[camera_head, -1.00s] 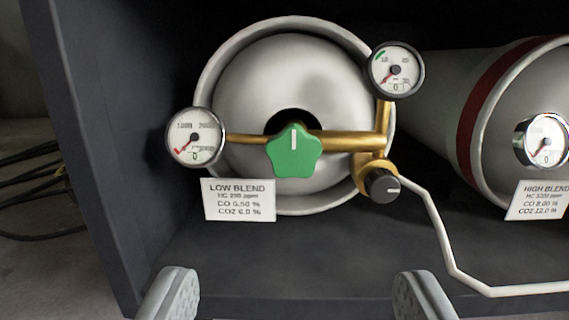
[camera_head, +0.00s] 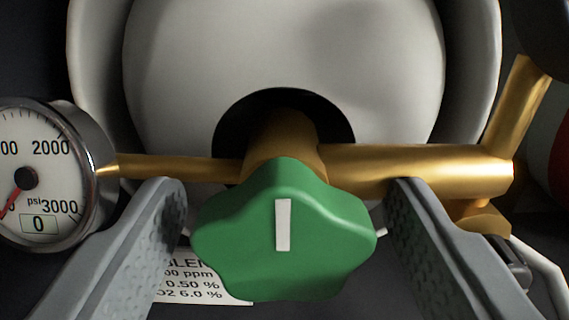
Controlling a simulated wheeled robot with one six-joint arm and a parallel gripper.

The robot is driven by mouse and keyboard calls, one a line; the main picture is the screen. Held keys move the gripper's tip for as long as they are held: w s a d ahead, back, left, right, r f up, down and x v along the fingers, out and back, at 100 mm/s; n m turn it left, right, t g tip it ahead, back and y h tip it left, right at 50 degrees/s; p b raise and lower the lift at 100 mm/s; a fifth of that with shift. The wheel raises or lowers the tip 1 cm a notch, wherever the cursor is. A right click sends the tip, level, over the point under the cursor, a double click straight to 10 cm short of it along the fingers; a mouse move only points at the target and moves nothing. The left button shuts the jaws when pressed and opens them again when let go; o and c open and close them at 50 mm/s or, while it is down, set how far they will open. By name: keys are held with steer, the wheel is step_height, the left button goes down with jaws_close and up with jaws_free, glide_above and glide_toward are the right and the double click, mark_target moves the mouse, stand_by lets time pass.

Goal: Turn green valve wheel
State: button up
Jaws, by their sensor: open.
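The green valve wheel (camera_head: 284,235) is a lobed knob with a white line mark that points straight up. It sits on a brass fitting (camera_head: 285,143) in front of the pale gas cylinder (camera_head: 285,50). My gripper (camera_head: 285,200) is open, with one grey finger on each side of the green wheel. A small gap shows between the wheel and each finger, so neither appears to press on it. The lower edge of the wheel covers part of the label behind it.
A round pressure gauge (camera_head: 38,175), reading 0, is close beside the left finger. A brass pipe (camera_head: 410,165) runs right behind the right finger. A white LOW BLEND label (camera_head: 205,283) is partly hidden below. A dark round part is at the top right edge.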

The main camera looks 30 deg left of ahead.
steer(key=shift+w+a, duration=0.15)
steer(key=shift+w, duration=0.05)
steer(key=c, duration=1)
